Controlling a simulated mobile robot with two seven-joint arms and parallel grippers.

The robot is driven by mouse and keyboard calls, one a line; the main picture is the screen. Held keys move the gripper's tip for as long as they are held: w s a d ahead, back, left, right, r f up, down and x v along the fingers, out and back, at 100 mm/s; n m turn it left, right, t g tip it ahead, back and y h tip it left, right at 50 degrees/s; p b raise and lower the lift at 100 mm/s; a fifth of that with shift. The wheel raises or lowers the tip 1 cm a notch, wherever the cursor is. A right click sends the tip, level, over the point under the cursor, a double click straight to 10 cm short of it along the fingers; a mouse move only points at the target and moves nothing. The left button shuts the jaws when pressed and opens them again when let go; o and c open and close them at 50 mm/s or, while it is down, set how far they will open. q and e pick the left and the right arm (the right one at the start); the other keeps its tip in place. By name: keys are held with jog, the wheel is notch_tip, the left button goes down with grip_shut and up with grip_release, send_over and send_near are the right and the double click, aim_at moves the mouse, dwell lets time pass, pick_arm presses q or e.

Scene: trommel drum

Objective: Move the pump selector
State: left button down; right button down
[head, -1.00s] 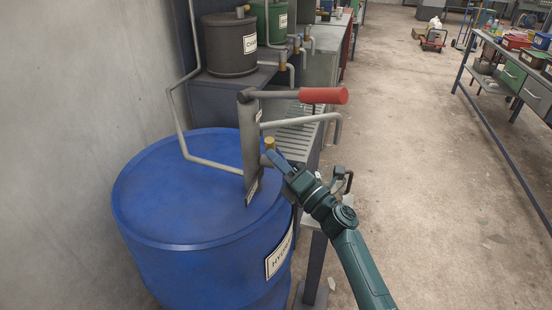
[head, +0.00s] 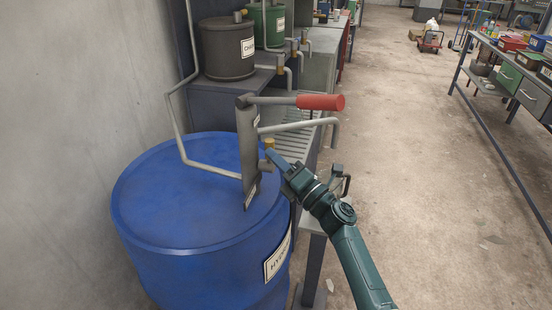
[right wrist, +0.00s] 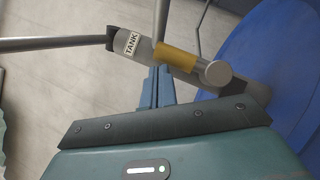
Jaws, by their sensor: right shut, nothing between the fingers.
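The hand pump (head: 248,150) stands upright on the blue drum (head: 190,200), with a red-gripped handle (head: 320,102). A small brass-yellow piece, seemingly the pump selector (head: 269,144), sits low on its right side. In the right wrist view the yellow selector (right wrist: 176,56) lies across the grey pump body, near a "TANK" label (right wrist: 131,43). My right gripper (head: 272,157) is shut and empty, its tips close beside the selector. In the right wrist view its fingers (right wrist: 158,84) end just below the yellow piece; I cannot tell whether they touch. My left gripper is out of view.
A grey pipe (head: 195,163) runs from the pump toward the wall on the left. A spout (head: 310,127) sticks out right under the handle. Dark and green canisters (head: 228,48) stand on a bench behind.

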jog(key=b+v, duration=0.1)
jog(key=v, duration=1.2)
jog(key=s+f+n+g+h, duration=0.25)
jog(key=s+f+n, duration=0.25)
jog(key=f+n, duration=0.4)
jog(key=s+f+n+g+h, duration=0.2)
jog(key=s+f+n+h, duration=0.3)
jog(key=n, duration=0.7)
jog(key=s+d+f+n+h, duration=0.2)
jog(key=s+n, duration=0.3)
jog(key=n, duration=0.5)
jog(key=s+d+f+n+h+p, duration=0.1)
jog(key=s+d+f+n+h, duration=0.1)
jog(key=s+n, duration=0.4)
jog(key=n, duration=0.5)
jog(key=shift+s+f+n+g, duration=0.2)
jog(key=shift+s+n+g, duration=0.1)
jog(key=shift+s+g, duration=0.05)
